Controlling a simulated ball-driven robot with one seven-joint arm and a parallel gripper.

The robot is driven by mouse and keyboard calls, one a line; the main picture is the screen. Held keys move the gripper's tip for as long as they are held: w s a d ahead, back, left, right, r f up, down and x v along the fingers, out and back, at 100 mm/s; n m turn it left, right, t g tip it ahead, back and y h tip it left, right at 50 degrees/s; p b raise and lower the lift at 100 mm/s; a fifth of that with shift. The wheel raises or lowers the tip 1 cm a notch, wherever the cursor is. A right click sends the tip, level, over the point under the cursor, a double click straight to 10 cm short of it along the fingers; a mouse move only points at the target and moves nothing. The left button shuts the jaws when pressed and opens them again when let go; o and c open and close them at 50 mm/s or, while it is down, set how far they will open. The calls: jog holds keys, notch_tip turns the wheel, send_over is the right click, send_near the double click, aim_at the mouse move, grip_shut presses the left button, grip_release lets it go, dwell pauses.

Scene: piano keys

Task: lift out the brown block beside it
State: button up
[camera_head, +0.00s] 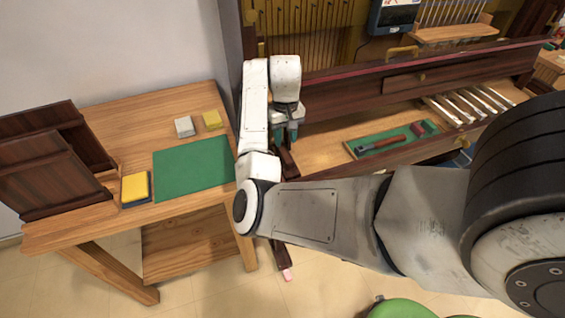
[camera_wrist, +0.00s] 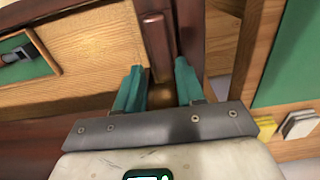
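A brown block (camera_wrist: 157,45) shows in the wrist view as an upright dark wooden piece beside the light wooden key bed (camera_wrist: 85,45). My gripper (camera_wrist: 159,66) is open, with its teal fingers on either side of the block's near end. Gaps show between the fingers and the block, and the gripper holds nothing. In the head view my gripper (camera_head: 287,132) points down at the left end of the piano's key bed (camera_head: 318,146). My own arm and fingers hide most of the block there.
A green tray (camera_head: 358,153) with a dark-handled tool (camera_head: 381,145) lies on the key bed, with several loose keys (camera_head: 470,106) further right. A wooden bench at left carries a green mat (camera_head: 194,168), a yellow-topped block (camera_head: 136,187) and dark panels (camera_head: 45,170).

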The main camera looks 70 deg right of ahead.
aim_at(285, 152)
jog(key=shift+f, duration=3.3)
jog(key=shift+c, duration=0.4)
grip_shut()
